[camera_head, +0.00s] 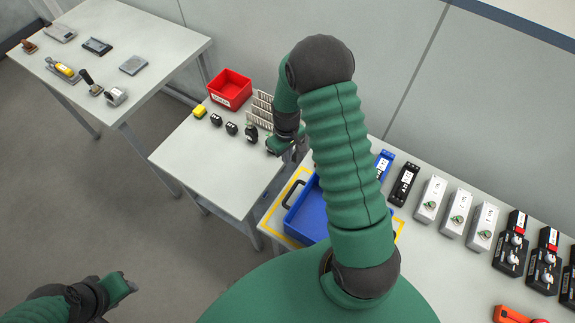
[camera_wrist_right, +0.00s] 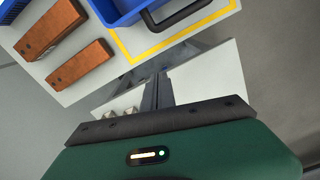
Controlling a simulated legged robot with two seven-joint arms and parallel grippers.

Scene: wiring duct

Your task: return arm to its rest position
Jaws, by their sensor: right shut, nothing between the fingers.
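My right arm (camera_head: 345,150) rises through the middle of the head view and bends down over the small table. Its gripper (camera_head: 274,148) is beside the front of the pale slotted duct pieces (camera_head: 262,103), partly hidden by the arm. In the right wrist view the right gripper's fingers (camera_wrist_right: 158,92) are together with nothing between them. My left gripper (camera_head: 122,284) is at the lower left, over the floor, away from the tables. Its finger gap cannot be made out.
A blue tray (camera_head: 303,218) stands inside yellow tape (camera_head: 275,212) close to my right arm. A red bin (camera_head: 230,89) and several small black parts sit on the small table (camera_head: 190,155). Two brown blocks (camera_wrist_right: 80,62) show in the wrist view. Devices line the right bench.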

